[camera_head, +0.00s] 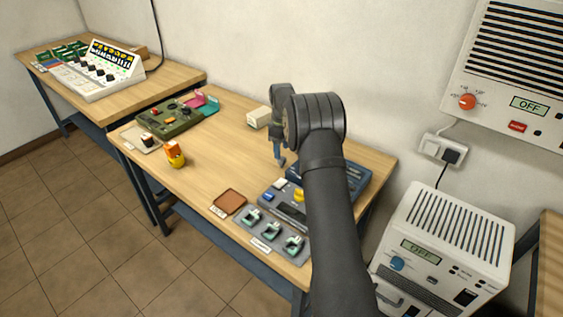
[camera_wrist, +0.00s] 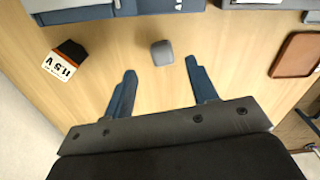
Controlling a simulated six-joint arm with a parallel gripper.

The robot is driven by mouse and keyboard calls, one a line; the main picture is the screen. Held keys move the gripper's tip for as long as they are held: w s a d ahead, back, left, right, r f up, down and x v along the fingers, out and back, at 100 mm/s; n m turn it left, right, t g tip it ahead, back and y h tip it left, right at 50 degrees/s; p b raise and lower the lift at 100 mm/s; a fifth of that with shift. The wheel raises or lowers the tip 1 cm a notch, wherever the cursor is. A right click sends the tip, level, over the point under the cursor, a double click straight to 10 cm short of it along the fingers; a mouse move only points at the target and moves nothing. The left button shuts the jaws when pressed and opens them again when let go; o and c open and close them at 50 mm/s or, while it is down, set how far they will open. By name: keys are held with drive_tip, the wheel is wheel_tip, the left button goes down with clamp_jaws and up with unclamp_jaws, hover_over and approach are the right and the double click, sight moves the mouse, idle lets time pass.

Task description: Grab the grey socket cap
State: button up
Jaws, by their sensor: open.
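The grey socket cap (camera_wrist: 162,53) is a small rounded grey piece on the wooden table in the wrist view. It lies a little beyond and between the fingertips of my gripper (camera_wrist: 160,68), which is open with nothing between its fingers. In the head view my gripper (camera_head: 280,162) points down over the table, beside the blue case. I cannot make out the cap in the head view.
A black and orange-red block with a 1.5V label (camera_wrist: 66,61) lies left of my gripper in the wrist view. A brown tray (camera_wrist: 297,54) is at the right. A blue-grey case (camera_wrist: 75,12) lies beyond the cap. A beige box (camera_head: 258,117) stands behind.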

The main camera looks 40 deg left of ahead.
sight(282, 158)
drive_tip(key=shift+s+d+f, duration=0.15)
drive_tip(key=shift+f, duration=2.6)
drive_tip(key=c, duration=1)
